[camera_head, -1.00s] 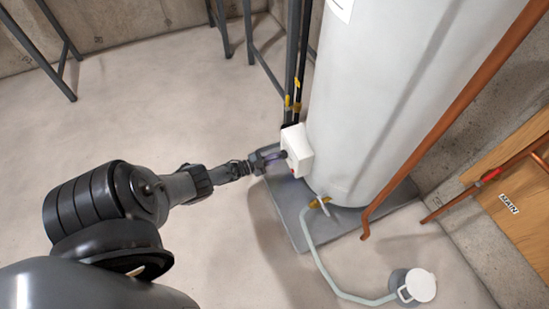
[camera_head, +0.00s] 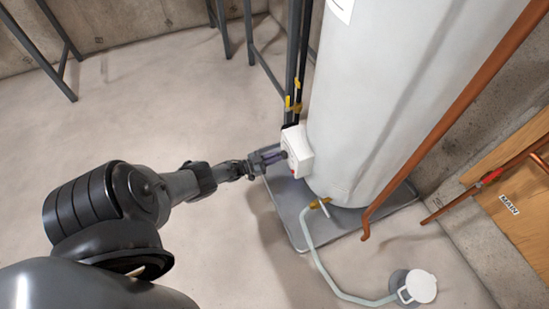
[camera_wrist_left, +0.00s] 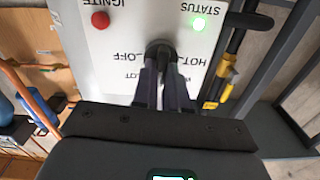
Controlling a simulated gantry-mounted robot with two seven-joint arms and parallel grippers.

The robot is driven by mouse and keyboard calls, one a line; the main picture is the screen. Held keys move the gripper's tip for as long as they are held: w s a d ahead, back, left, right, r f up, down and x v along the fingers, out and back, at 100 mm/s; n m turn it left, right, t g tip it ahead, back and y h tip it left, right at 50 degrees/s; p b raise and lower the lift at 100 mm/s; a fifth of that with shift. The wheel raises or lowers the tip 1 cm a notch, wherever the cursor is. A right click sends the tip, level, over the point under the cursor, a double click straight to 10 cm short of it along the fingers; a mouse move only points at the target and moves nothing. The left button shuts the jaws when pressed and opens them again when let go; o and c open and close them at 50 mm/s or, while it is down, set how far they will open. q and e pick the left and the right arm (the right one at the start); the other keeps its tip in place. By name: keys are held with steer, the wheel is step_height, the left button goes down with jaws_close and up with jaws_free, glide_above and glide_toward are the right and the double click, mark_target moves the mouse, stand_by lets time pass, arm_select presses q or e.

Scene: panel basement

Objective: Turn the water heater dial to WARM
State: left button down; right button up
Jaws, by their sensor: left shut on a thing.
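The white water heater (camera_head: 370,100) stands upright right of centre in the head view. Its white control box (camera_head: 299,150) sits low on its left side. In the left wrist view the box face (camera_wrist_left: 125,45) appears upside down, with IGNITE, STATUS, HOT and OFF legible. The black dial (camera_wrist_left: 158,48) is at its middle. My left gripper (camera_head: 279,155) reaches the box from the left; in the left wrist view its fingers (camera_wrist_left: 160,72) are shut on the dial. I see no WARM label, and the dial's pointer is not clear. My right gripper is out of view.
A red button (camera_wrist_left: 100,20) and a lit green light (camera_wrist_left: 198,25) flank the dial. Dark pipes with yellow handles (camera_head: 292,104) rise behind the box. A grey pan (camera_head: 292,225) lies under the heater; a pale hose (camera_head: 325,270) runs to a floor drain. Open floor lies left.

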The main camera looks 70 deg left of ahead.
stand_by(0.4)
arm_select(q)
steer(key=c, duration=1.2)
jaws_free()
steer(key=shift+o, duration=0.2)
steer(key=s+p, duration=0.2)
steer(key=s, duration=0.8)
steer(key=shift+s+a, duration=0.2)
steer(key=shift+s, duration=0.2)
